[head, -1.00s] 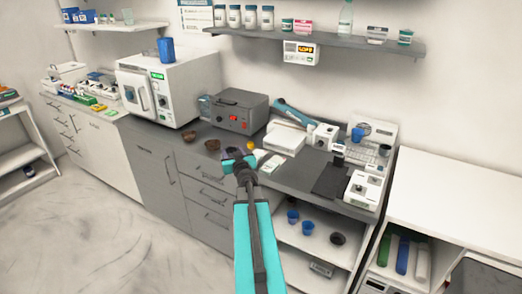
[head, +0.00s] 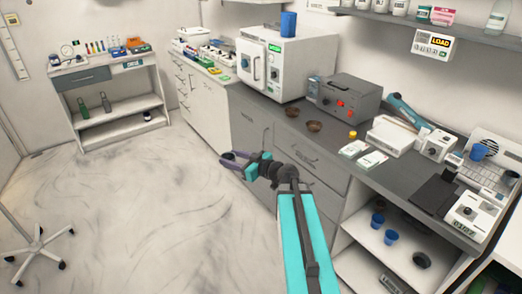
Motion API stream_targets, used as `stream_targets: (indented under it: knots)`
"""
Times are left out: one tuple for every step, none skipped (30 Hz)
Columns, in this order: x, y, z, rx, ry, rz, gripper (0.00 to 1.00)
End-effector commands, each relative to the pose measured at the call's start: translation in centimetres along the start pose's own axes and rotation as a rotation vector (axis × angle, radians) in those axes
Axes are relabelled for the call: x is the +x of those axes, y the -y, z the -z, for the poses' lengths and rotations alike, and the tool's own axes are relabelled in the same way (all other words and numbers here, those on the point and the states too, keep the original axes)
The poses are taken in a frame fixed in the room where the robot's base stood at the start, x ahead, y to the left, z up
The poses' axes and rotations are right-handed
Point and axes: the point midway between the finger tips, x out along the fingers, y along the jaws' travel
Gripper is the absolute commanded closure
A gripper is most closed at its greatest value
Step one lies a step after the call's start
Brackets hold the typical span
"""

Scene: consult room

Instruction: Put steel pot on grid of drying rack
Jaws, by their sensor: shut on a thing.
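My gripper (head: 236,162) is in front of the grey cabinet drawers, out over the floor side of the counter. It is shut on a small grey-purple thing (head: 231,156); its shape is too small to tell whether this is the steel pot. No other steel pot is clearly seen. A white rack with a grid (head: 487,172), which looks like the drying rack, stands at the right end of the counter, well to the right of my gripper. A blue cup (head: 478,152) and a dark cup (head: 510,178) are at it.
A grey device (head: 347,97), a white oven (head: 282,68) and a white scale (head: 470,215) stand there too. Blue cups (head: 391,237) are on the shelf below.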

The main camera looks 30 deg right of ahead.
Motion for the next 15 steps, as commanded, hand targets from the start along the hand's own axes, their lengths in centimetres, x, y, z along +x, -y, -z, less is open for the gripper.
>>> stream_targets:
  knots:
    - [0.7, 2.3, -0.2, -0.009, -0.001, 0.058, 0.77]
    - [1.1, 3.5, -0.2, -0.015, -0.002, 0.091, 0.77]
    - [1.4, 5.2, -0.2, -0.022, -0.003, 0.135, 0.77]
    - [1.7, 6.5, -0.3, -0.027, -0.004, 0.169, 0.77]
    - [1.9, 7.7, -0.3, -0.032, -0.006, 0.203, 0.77]
    - [2.2, 9.5, -0.3, -0.038, -0.007, 0.249, 0.77]
    - [2.3, 10.7, -0.4, -0.043, -0.008, 0.282, 0.77]
    - [2.4, 11.9, -0.4, -0.047, -0.010, 0.314, 0.77]
    - [2.5, 13.4, -0.4, -0.053, -0.011, 0.357, 0.77]
    - [2.5, 14.5, -0.5, -0.057, -0.013, 0.386, 0.77]
    - [2.5, 15.5, -0.5, -0.061, -0.014, 0.415, 0.77]
    - [2.5, 16.8, -0.6, -0.067, -0.015, 0.449, 0.77]
    - [2.5, 17.6, -0.6, -0.070, -0.016, 0.472, 0.77]
    - [2.5, 18.3, -0.6, -0.073, -0.017, 0.492, 0.77]
    - [2.4, 19.1, -0.6, -0.076, -0.018, 0.515, 0.77]
